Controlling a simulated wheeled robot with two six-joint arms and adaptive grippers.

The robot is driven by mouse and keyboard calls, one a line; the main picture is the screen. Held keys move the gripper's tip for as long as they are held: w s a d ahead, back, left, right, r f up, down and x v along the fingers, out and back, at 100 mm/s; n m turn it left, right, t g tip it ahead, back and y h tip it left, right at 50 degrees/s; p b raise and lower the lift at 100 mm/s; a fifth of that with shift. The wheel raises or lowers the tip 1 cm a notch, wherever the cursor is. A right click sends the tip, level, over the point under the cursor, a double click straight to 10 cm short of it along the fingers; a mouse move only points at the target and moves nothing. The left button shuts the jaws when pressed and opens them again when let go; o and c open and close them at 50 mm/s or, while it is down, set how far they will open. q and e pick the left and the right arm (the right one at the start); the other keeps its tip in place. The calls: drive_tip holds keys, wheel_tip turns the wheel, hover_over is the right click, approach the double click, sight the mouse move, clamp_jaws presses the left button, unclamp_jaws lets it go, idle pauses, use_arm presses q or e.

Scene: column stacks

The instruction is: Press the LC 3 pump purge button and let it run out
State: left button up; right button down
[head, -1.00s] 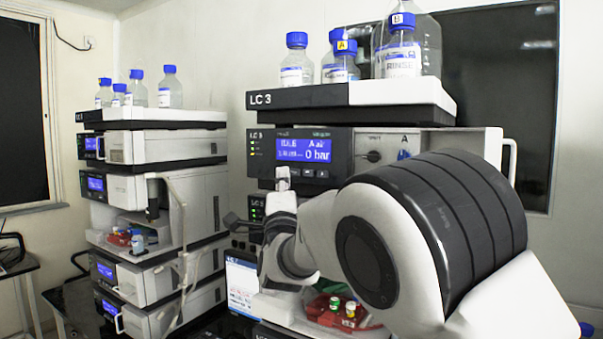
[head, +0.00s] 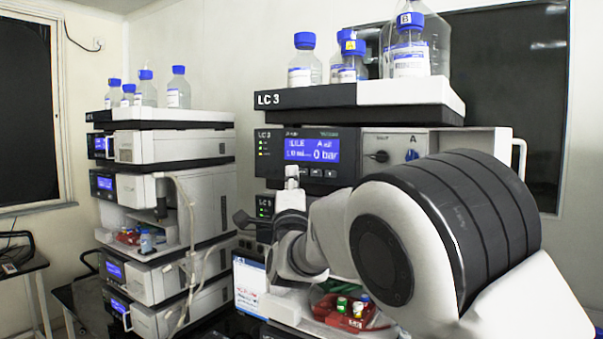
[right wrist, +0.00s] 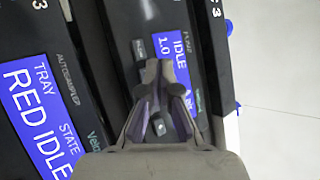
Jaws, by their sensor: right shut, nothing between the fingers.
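The LC 3 pump module (head: 345,175) shows a blue display (head: 312,150) reading IDLE and 0 bar in the head view. Small buttons (head: 331,173) lie under the display. My right gripper (head: 291,172) is shut and empty, with its tips at the left part of the button row. In the right wrist view, the shut fingertips (right wrist: 160,66) are over the pump panel beside its display (right wrist: 172,50). One button (right wrist: 138,48) shows just beyond the tips, and others are partly hidden by the fingers. I cannot tell whether the tips touch the panel. My left gripper is not in view.
Blue-capped bottles (head: 410,55) stand on top of the LC 3 stack. An autosampler display (right wrist: 38,110) reads RED IDLE. A red vial tray (head: 345,312) sits below my right arm. A second stack (head: 175,148) stands at the left.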

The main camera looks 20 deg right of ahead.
idle(0.4)
drive_tip(key=shift+w+d+b, duration=0.3)
drive_tip(key=shift+d+b, duration=0.05)
drive_tip(key=shift+d, duration=0.05)
drive_tip(key=shift+w+d, duration=0.25)
drive_tip(key=shift+d, duration=0.05)
idle(0.8)
drive_tip(key=shift+b, duration=0.3)
drive_tip(key=shift+s+a+f+b, duration=0.1)
drive_tip(key=shift+s+a+b, duration=0.15)
drive_tip(key=shift+a+b, duration=0.15)
drive_tip(key=shift+s+a, duration=0.3)
drive_tip(key=shift+a, duration=0.05)
drive_tip(key=shift+b, duration=0.3)
